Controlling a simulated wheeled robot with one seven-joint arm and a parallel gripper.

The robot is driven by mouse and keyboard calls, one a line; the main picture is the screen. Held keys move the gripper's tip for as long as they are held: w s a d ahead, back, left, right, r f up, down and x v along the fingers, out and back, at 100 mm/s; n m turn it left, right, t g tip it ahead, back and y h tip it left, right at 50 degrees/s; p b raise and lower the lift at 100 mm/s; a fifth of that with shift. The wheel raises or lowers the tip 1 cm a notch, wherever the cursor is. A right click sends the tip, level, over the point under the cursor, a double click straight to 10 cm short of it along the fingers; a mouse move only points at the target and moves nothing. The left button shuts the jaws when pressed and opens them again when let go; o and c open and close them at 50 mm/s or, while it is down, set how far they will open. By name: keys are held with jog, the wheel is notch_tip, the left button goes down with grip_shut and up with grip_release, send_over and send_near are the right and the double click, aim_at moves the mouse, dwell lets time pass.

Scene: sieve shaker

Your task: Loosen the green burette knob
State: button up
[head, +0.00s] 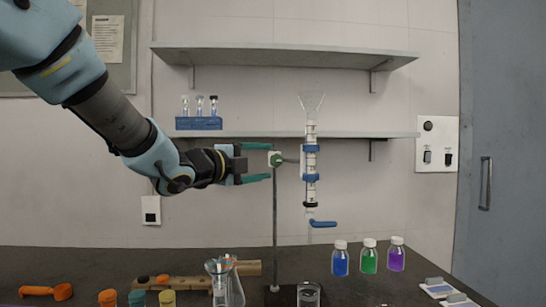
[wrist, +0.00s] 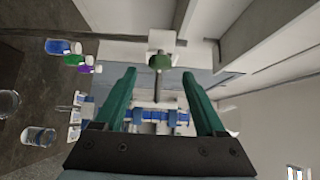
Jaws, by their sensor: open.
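The green burette knob (head: 277,160) sits on a white clamp block on the upright stand rod (head: 275,225). In the wrist view the knob (wrist: 160,62) shows end-on, centred between the fingers. My gripper (head: 269,162) is open and level with the knob, one teal finger above it and one below. In the wrist view my gripper (wrist: 159,74) has its tips on either side of the knob, at or just short of it. Whether they touch it I cannot tell, but gaps show on both sides. The burette (head: 310,175) hangs upright to the right, with a blue stopcock handle (head: 323,224) at its bottom.
Wall shelves (head: 260,134) stand behind, with a blue vial rack (head: 198,123) on the lower one. Below, the dark bench (head: 100,262) holds a beaker (head: 309,295), a flask (head: 233,290) and coloured bottles (head: 369,257). The air left of the rod, under my arm, is free.

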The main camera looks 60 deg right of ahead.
aim_at(274, 161)
jog(key=shift+s+d+p, duration=0.15)
jog(key=shift+d+p, duration=0.1)
jog(key=shift+d, duration=0.8)
jog(key=shift+s+d+p, duration=0.1)
jog(key=shift+d+p, duration=0.15)
jog(key=shift+d, duration=0.8)
jog(key=shift+f, duration=0.1)
grip_shut()
